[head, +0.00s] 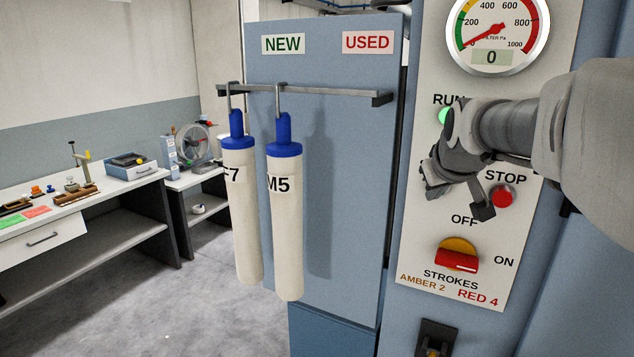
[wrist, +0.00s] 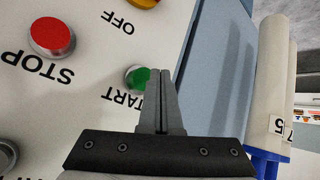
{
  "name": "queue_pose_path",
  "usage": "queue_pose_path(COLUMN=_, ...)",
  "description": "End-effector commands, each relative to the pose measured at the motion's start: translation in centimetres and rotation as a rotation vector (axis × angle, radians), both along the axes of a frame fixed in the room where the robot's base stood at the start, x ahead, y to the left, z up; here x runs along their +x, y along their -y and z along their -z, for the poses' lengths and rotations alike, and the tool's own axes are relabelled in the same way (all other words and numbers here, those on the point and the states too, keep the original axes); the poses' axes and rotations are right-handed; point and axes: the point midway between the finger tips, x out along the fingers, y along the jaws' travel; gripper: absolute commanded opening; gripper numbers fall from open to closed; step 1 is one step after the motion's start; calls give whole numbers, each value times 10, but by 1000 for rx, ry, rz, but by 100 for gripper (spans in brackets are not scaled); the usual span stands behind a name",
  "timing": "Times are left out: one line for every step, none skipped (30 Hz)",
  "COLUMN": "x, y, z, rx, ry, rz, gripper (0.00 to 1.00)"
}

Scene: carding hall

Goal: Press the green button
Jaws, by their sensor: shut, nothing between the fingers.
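The green button (wrist: 137,77) sits in a metal ring on the white control panel, beside the word START, which looks upside down in the wrist view. My gripper (wrist: 161,72) is shut and empty. Its fingertips overlap the button's right edge in the wrist view; I cannot tell whether they touch it. In the head view my gripper (head: 430,188) is in front of the panel (head: 415,235) and hides the START button. A green light (head: 444,116) shows under the word RUN, partly covered by my arm.
The red STOP button (head: 502,196) is just right of my gripper and also shows in the wrist view (wrist: 51,37). Below is a red-and-yellow OFF/ON switch (head: 457,258). A gauge (head: 496,30) is above. Two filters (head: 284,220) hang from a rail at left.

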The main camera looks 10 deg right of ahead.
Motion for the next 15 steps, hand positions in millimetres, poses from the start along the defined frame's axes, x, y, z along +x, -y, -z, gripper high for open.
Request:
queue_pose_path(x=-5, y=-3, z=1, rx=-1, ry=3, rz=-1, gripper=0)
queue_pose_path(x=-7, y=-5, z=1, rx=-1, ry=3, rz=-1, gripper=0)
queue_pose_path(x=-11, y=-7, z=1, rx=-1, ry=4, rz=-2, gripper=0)
queue_pose_path(x=-13, y=-9, z=1, rx=-2, ry=4, rz=-1, gripper=0)
queue_pose_path(x=-16, y=-11, z=1, rx=-2, ry=3, rz=-1, gripper=0)
queue_pose_path(x=-19, y=-13, z=1, rx=-2, ry=3, rz=-1, gripper=0)
queue_pose_path(x=-22, y=-15, z=0, rx=-2, ry=5, rz=-1, gripper=0)
queue_pose_path(x=-24, y=-17, z=-1, rx=-3, ry=6, rz=-1, gripper=0)
queue_pose_path(x=-27, y=-19, z=-1, rx=-3, ry=7, rz=-2, gripper=0)
queue_pose_path(x=-29, y=-20, z=-1, rx=-4, ry=6, rz=-2, gripper=0)
queue_pose_path(x=-31, y=-21, z=-1, rx=-3, ry=7, rz=-2, gripper=0)
queue_pose_path(x=-33, y=-22, z=-1, rx=-3, ry=5, rz=-1, gripper=0)
queue_pose_path(x=-34, y=-23, z=-1, rx=-2, ry=4, rz=-1, gripper=0)
queue_pose_path(x=-35, y=-23, z=-1, rx=-2, ry=4, rz=-1, gripper=0)
queue_pose_path(x=-36, y=-24, z=-1, rx=-2, ry=3, rz=-1, gripper=0)
